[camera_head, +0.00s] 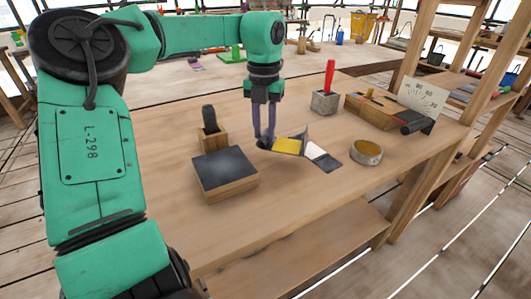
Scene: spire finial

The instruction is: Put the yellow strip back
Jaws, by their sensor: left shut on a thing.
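The yellow strip (287,146) is a small flat yellow piece near the middle of the table, with a grey flap rising at its right end. My left gripper (265,141) points straight down at its left end, with purple fingers and dark tips. It is shut on the yellow strip; the exact grip is small and dark in the picture. A white and dark flat piece (322,156) lies just right of the strip. Whether the strip touches the table or that piece is hard to tell. My right gripper is not in view.
On the wooden table (310,205) are a dark-topped block (224,173), a wooden holder with a dark piece (211,130), a round tin (366,153), a red-handled tool in a grey block (326,95), a wooden box (370,108) and a dial plate (423,98). The front middle is clear.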

